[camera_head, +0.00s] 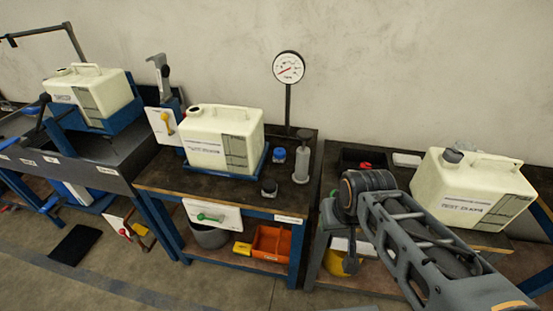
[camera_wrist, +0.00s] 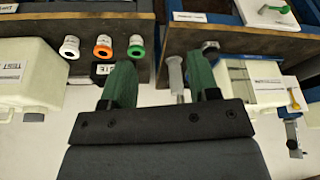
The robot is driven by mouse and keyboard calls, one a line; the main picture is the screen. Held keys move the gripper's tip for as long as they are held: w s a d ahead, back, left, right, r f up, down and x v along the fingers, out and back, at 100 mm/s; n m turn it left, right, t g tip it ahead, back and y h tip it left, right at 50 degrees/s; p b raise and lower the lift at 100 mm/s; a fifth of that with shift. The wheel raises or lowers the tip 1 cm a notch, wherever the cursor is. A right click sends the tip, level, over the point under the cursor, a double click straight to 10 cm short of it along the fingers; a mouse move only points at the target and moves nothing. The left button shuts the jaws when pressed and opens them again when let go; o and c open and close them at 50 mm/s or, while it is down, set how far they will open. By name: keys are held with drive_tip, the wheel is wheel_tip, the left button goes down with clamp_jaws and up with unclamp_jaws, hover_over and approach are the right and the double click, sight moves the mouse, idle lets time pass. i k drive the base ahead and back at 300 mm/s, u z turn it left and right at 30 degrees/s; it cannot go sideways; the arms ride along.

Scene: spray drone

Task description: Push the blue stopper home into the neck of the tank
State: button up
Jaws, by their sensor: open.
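A small blue-topped piece (camera_head: 279,155), perhaps the blue stopper, is on the middle bench, right of the middle tank. The middle cream tank (camera_head: 242,121) sits in a blue tray; its neck (camera_head: 195,111) is at its left end and looks dark. A right tank (camera_head: 428,184) has a dark grey cap on its neck. A left tank (camera_head: 112,92) stands in a blue holder. In the wrist view my gripper (camera_wrist: 160,82) is open, with green fingers apart and nothing held. Its fingers are hard to make out in the head view. I cannot pick out the stopper in the wrist view.
A grey plunger cylinder (camera_head: 301,165) and a dark-lidded jar (camera_head: 269,189) stand near the middle tank. A gauge (camera_head: 288,67) rises behind. White, orange (camera_wrist: 103,46) and green-ringed fittings line a bench edge. An orange bin (camera_head: 271,243) is on the lower shelf.

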sight(278, 153)
drive_tip(key=z, duration=0.05)
drive_tip(key=k, duration=1.25)
drive_tip(key=u, duration=0.9)
drive_tip(key=i, duration=1.75)
drive_tip(key=z, duration=0.75)
drive_tip(key=i, duration=0.6)
drive_tip(key=z, duration=0.6)
